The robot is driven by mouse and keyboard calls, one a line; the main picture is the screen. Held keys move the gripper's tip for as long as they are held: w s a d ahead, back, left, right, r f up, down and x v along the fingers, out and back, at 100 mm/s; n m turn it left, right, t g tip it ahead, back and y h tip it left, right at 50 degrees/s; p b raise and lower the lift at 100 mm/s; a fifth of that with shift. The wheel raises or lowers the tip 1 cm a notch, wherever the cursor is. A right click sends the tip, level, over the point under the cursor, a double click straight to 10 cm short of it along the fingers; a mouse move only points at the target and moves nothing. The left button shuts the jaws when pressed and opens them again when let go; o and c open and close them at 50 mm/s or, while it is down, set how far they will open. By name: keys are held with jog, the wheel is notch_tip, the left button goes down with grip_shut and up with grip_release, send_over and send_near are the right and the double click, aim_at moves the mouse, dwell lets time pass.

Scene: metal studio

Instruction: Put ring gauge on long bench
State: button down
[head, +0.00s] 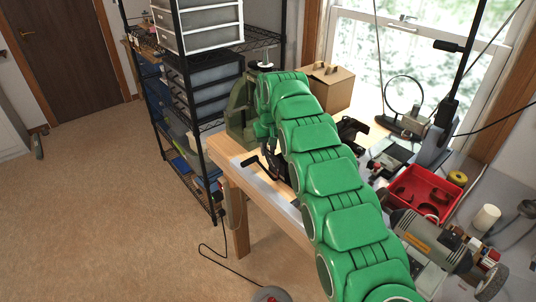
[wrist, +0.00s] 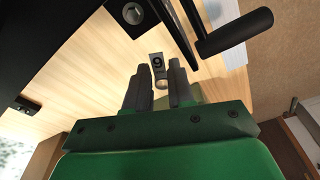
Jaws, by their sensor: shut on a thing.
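My gripper (wrist: 158,70) shows in the wrist view, its two dark fingers closed on a small grey piece marked 9, which appears to be the ring gauge (wrist: 157,59). Part of the piece is hidden between the fingers, and I cannot make out its full shape. The pale wooden top of the long bench (wrist: 85,70) lies beyond the fingers. I cannot tell whether the piece touches it. In the head view the bench (head: 229,152) runs beneath the window, and my green arm hides the gripper and the piece.
A black handle (wrist: 236,34) and dark metal parts stand close to the fingers. On the bench are a cardboard box (head: 333,88), a red tray (head: 428,190) and a grinder (head: 428,238). A wire shelf (head: 205,125) stands left of it.

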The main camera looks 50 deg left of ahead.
jog(key=shift+f, duration=1.4)
jog(key=c, duration=1)
grip_release()
jog(key=shift+f, duration=0.1)
jog(key=shift+o, duration=0.2)
notch_tip(320, 180, up, 12)
jog(key=d, duration=0.1)
jog(key=shift+s+d, duration=0.3)
jog(key=shift+s, duration=0.05)
